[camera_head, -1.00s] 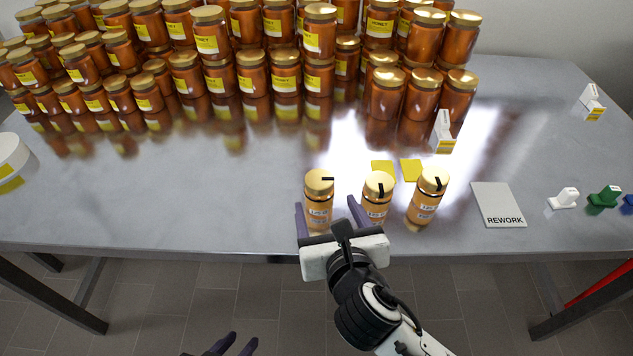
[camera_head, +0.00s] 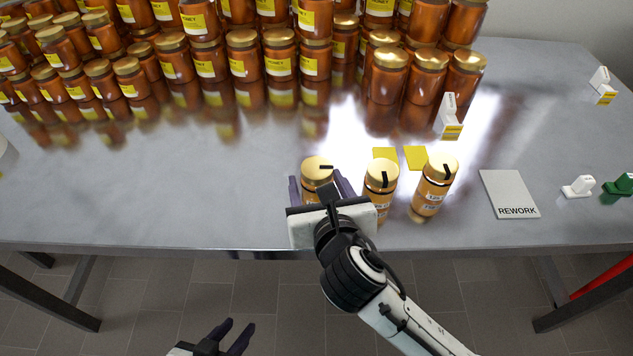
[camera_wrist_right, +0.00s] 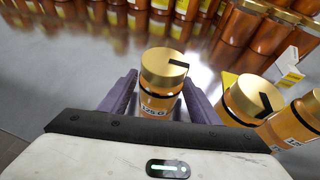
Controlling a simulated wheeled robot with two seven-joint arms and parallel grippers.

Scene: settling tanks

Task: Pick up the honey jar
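Three amber jars with gold lids stand upright near the table's front edge: a left jar (camera_head: 317,167), a middle jar (camera_head: 381,178) and a right jar (camera_head: 434,183). Each lid has a black mark. My right gripper (camera_head: 318,188) is open around the left jar, one purple finger on each side. In the right wrist view, this jar (camera_wrist_right: 163,68) is between the fingers, with narrow gaps beside it. The gripper's body hides its lower part in the head view. My left gripper (camera_head: 238,332) is open and empty, low in front of the table.
Many stacked honey jars (camera_head: 278,52) fill the table's back left. Two yellow squares (camera_head: 416,157) lie behind the front jars. A grey REWORK plate (camera_head: 509,190), a white stamp-like piece (camera_head: 579,186) and a green one (camera_head: 620,184) are at right. The table's front left is clear.

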